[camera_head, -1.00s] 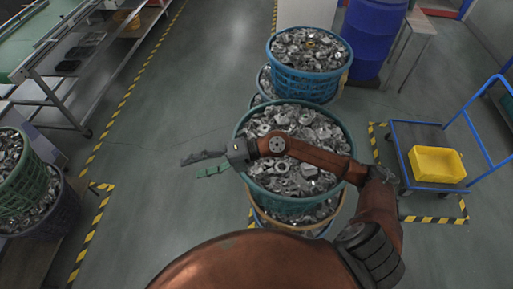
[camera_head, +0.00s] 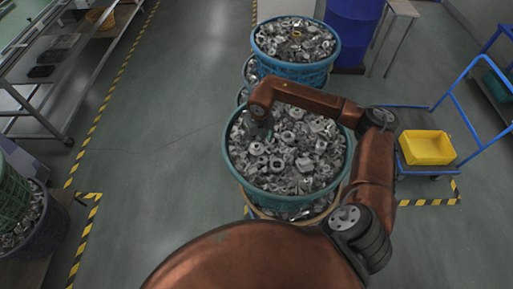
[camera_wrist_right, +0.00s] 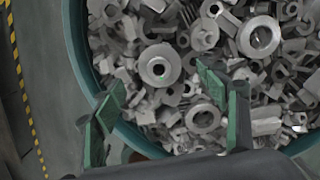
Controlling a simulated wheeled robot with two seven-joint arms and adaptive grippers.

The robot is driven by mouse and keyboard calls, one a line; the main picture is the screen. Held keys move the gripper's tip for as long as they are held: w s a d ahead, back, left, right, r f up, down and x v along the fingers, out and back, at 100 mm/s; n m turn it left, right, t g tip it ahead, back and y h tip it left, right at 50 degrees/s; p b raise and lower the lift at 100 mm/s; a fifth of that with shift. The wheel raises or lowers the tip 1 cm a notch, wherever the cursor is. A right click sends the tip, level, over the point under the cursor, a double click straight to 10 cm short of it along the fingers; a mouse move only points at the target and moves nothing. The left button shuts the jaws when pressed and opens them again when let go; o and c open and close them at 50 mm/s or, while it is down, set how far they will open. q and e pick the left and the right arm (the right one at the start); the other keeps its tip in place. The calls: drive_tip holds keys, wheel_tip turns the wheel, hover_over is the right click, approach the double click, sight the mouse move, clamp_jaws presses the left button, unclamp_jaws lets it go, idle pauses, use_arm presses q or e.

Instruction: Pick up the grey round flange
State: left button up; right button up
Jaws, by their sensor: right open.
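A grey round flange (camera_wrist_right: 146,69) with a hole in its middle lies on top of the metal parts. In the right wrist view it sits just beyond and between the two green fingertips of my right gripper (camera_wrist_right: 161,82). The fingers are apart and hold nothing. In the head view my right gripper (camera_head: 259,131) points down over the left part of the green basket (camera_head: 229,165). I cannot single out the flange there. Another round ringed part (camera_wrist_right: 244,38) lies to the right in the wrist view. My left gripper is not in view.
A blue basket (camera_head: 290,72) of similar parts stands behind, near a blue drum (camera_head: 352,35). A blue cart with a yellow bin (camera_head: 427,148) is at the right. Loose parts crowd the flange. Open floor lies left of the baskets.

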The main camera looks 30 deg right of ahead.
sight(257, 145)
drive_tip(key=f, duration=0.2)
drive_tip(key=f+p, duration=0.1)
drive_tip(key=f, duration=0.1)
drive_tip(key=shift+w, duration=0.3)
drive_tip(key=c, duration=1.3)
